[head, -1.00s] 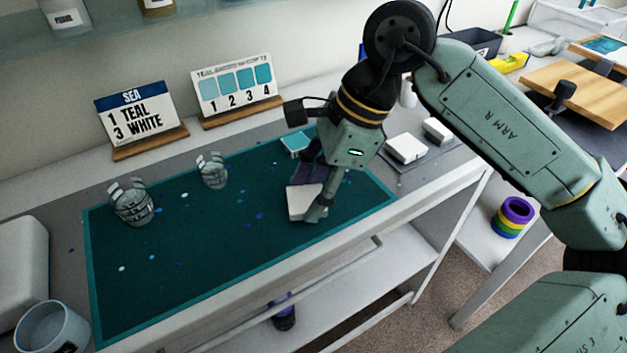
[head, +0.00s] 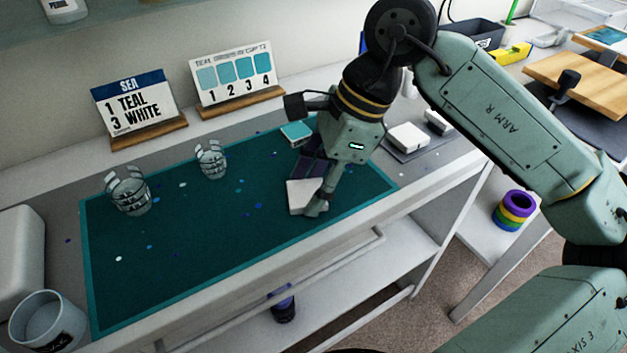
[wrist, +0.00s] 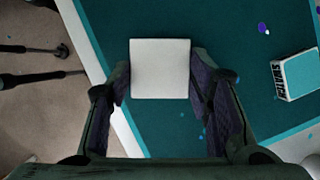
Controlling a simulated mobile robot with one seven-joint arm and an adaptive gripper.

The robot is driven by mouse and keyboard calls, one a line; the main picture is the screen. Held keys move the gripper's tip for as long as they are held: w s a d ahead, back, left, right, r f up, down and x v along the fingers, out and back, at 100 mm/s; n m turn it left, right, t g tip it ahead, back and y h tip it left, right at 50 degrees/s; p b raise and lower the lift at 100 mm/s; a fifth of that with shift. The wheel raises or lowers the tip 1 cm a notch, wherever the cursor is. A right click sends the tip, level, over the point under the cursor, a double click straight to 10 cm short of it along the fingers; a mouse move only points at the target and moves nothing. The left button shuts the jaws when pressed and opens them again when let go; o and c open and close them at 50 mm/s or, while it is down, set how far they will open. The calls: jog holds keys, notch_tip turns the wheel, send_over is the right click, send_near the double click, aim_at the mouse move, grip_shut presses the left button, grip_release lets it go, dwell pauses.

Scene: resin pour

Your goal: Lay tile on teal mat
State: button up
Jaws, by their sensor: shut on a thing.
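My gripper (head: 315,188) is shut on a white square tile (head: 301,197) over the right part of the teal mat (head: 190,245). In the wrist view the tile (wrist: 160,68) sits between both fingers, near the mat's edge. I cannot tell whether its underside touches the mat. A teal-topped block (head: 297,132) is at the mat's back edge, just behind my gripper; it also shows at the right of the wrist view (wrist: 297,74).
Two clear cups (head: 130,195) (head: 211,161) stand on the mat's left half. White tiles (head: 407,137) lie on a grey pad at right. A SEA sign (head: 133,107) and a teal colour card (head: 233,76) stand behind. The mat's front middle is open, with small specks.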

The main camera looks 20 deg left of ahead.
jog(key=shift+s+d+f+b, duration=0.1)
jog(key=shift+s+f+b, duration=0.15)
jog(key=shift+f+b, duration=0.4)
jog(key=o, duration=1.4)
jog(key=shift+w, duration=0.15)
jog(key=shift+c, duration=0.2)
jog(key=shift+w+r, duration=0.1)
jog(key=shift+r, duration=0.05)
